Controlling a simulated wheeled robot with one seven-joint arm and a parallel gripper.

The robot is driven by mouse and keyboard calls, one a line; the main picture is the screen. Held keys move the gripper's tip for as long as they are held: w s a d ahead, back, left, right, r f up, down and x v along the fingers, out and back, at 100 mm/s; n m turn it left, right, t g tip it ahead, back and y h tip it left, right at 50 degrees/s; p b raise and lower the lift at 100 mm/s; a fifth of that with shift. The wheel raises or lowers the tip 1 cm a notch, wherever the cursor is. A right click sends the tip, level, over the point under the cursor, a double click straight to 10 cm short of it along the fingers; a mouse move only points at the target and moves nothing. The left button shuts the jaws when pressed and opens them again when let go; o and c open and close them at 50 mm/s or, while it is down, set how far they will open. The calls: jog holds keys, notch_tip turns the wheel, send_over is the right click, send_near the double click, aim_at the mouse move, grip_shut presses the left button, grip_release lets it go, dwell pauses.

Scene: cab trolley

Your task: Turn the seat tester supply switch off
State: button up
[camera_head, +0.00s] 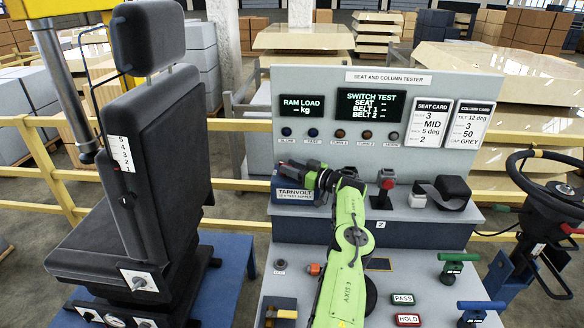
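The seat tester supply is a blue box with a white label reading TARNVOLT (295,194), standing on the left of the grey bench shelf. My green arm reaches up from the bottom of the view to this box. My gripper (296,170) is at the top of the box, dark and small in the picture. Whether it touches the box, and whether its fingers are open or shut, I cannot tell. The supply's switch is not clearly visible; the gripper and wrist cover part of the box. The SWITCH TEST display (371,105) and RAM LOAD display (302,106) are lit.
A black seat (155,130) stands at left. Right of my arm, the shelf holds a red button on a stand (387,182) and a black belt piece (452,190). A steering wheel (553,175) is at right. PASS (402,299) and HOLD (408,320) buttons lie in front.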

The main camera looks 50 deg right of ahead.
notch_tip(320, 180, up, 10)
jog(key=shift+r+p, duration=0.1)
jog(key=shift+p, duration=1)
